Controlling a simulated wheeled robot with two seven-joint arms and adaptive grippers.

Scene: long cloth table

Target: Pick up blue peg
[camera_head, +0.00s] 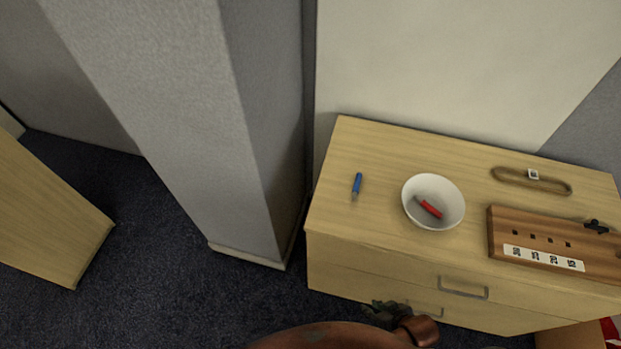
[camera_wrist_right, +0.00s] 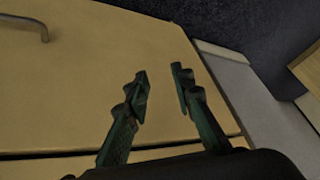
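The blue peg (camera_head: 356,186) lies on the left part of the wooden cabinet top, left of the white bowl. It has a pale tip towards the front edge. My right gripper (camera_head: 385,311) is low in front of the cabinet's drawers, apart from the peg and below the top. In the right wrist view its two fingers (camera_wrist_right: 161,86) stand apart with nothing between them, facing the cabinet front. The peg does not show in the right wrist view. My left gripper is not seen in either view.
A white bowl (camera_head: 447,194) holds a red peg (camera_head: 429,208). A brown wooden board with holes (camera_head: 508,223) and a tan loop (camera_head: 518,182) lie to the right on the cabinet (camera_head: 325,215). A drawer handle (camera_head: 463,291) sticks out. A grey pillar (camera_head: 255,120) stands left of the cabinet.

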